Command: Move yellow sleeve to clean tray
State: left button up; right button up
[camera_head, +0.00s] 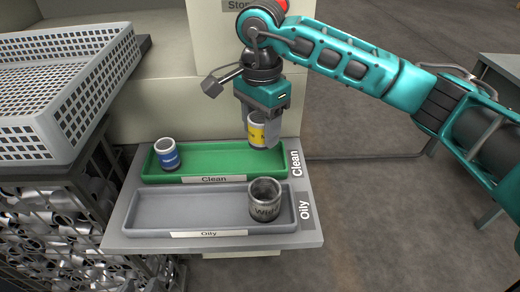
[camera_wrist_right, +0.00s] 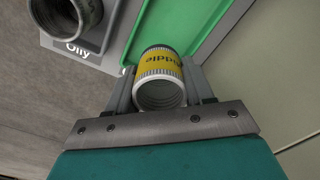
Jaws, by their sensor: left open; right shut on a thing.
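The yellow sleeve (camera_head: 257,130), a metal cylinder with a yellow band, is between the fingers of my right gripper (camera_head: 263,122). The right wrist view shows the sleeve (camera_wrist_right: 161,77) with a finger on each side, and the gripper (camera_wrist_right: 162,85) shut on it. In the head view it is over the right part of the green Clean tray (camera_head: 215,161); whether it touches the tray floor is hard to tell. A blue-banded sleeve (camera_head: 167,154) stands at the left end of that tray. My left gripper is not in view.
The grey Oily tray (camera_head: 190,210) lies in front of the Clean tray, with a dark, dirty sleeve (camera_head: 264,199) at its right end. A white mesh crate (camera_head: 70,85) stands at left above a bin of metal parts (camera_head: 70,225). The Clean tray's middle is free.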

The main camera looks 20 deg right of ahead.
aim_at(261, 117)
jog(key=shift+f+b, duration=0.3)
jog(key=shift+f, duration=2.5)
jog(key=shift+f, duration=0.15)
jog(key=o, duration=1)
jog(key=shift+r, duration=0.25)
notch_tip(261, 117, up, 12)
jog(key=shift+f+p, duration=0.1)
jog(key=shift+p, duration=0.6)
